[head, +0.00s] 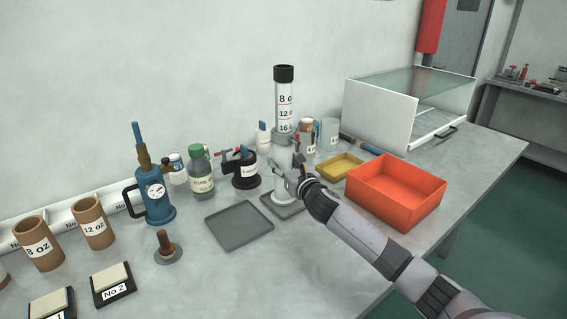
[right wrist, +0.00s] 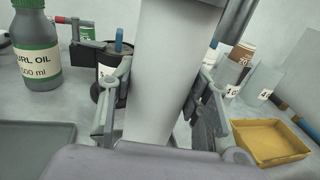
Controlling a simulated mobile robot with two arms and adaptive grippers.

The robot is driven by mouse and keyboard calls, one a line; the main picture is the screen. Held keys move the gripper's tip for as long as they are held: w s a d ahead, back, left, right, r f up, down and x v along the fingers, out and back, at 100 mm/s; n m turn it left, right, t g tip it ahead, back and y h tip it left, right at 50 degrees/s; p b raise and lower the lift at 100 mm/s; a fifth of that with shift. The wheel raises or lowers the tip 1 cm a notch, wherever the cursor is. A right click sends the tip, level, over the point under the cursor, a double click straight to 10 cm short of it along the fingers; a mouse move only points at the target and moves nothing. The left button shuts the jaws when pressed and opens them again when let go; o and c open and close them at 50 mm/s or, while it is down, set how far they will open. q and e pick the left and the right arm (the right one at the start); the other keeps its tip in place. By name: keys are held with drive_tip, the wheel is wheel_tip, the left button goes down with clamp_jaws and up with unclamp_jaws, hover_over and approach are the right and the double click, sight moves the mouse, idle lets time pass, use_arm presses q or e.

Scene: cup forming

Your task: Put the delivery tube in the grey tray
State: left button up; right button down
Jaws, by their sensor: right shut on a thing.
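A tall upright tube (head: 287,102), apparently the delivery tube, has a black cap and labels 8, 12 and 16 oz. Below its grey collar is a plain white lower part (head: 281,159), which also fills the middle of the right wrist view (right wrist: 162,75). My right gripper (head: 292,180) is shut on this white part, one finger on each side. The foot stands over a small grey base (head: 277,208); I cannot tell whether they touch. The shallow grey tray (head: 240,226) lies empty just left of it. My left gripper is not in view.
An orange bin (head: 397,190) and a yellow tray (head: 340,166) are at the right. A green-capped bottle (head: 200,172) and a black pot (head: 245,171) stand behind the grey tray. A blue pump (head: 155,193) and a brown-handled stamp (head: 166,246) are left.

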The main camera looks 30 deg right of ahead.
drive_tip(key=c, duration=0.9)
unclamp_jaws()
drive_tip(key=shift+f, duration=0.1)
drive_tip(key=shift+o, duration=0.2)
drive_tip(key=s+a+b, duration=0.1)
drive_tip(key=s, duration=1.1)
drive_tip(key=shift+a+r, duration=0.2)
